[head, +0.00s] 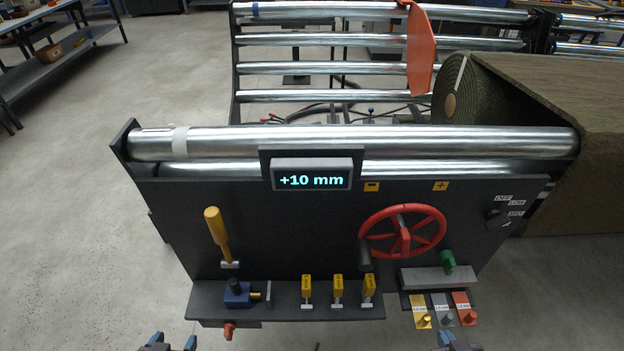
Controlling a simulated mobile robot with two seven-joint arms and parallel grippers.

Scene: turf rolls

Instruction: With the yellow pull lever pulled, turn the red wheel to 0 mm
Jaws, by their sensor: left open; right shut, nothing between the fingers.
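The red wheel (417,219) is on the right part of the dark panel, with a dark knob (365,262) at its lower left. The display (311,177) above the panel reads +10 mm. A yellow lever (216,232) stands on the panel's left part, leaning slightly left at its top; I cannot tell whether it is pulled. My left gripper (168,341) is open at the bottom edge, below and left of the lever, apart from it. My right gripper (447,338) is shut and empty at the bottom edge, well below the wheel. Both are partly cut off.
A shelf (286,308) juts from the panel's lower part with a blue block (237,294) and several small yellow levers (338,287). A green knob (447,261), colored tags (442,309) and a dark rotary switch (498,218) are at right. Metal rollers (380,141) and a turf roll (500,105) lie behind.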

